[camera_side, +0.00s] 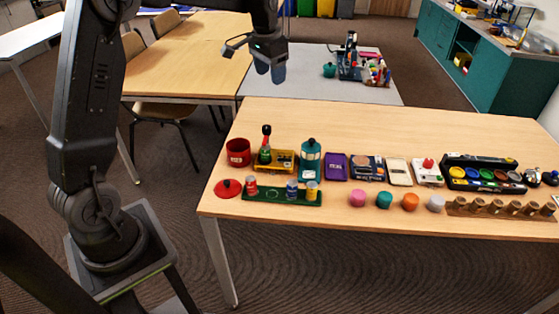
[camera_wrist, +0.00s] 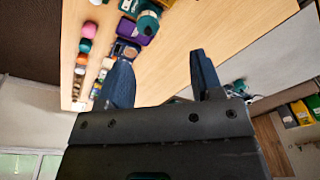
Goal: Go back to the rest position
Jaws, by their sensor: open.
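My gripper (camera_side: 270,72) hangs in the air at the upper middle of the side view, above and behind the far left part of the wooden table (camera_side: 330,115). Its blue fingers (camera_wrist: 162,80) show in the wrist view, spread apart with nothing between them. The gripper touches nothing that I can see. My arm reaches across from its stand at the left.
The table holds a red pot (camera_side: 238,152), a teal lantern-like item (camera_side: 311,160), a purple tray (camera_side: 336,167), a green rack (camera_side: 290,198) with small cans, and several coloured pieces in front. Its back strip is clear. A grey table (camera_side: 300,75) stands behind.

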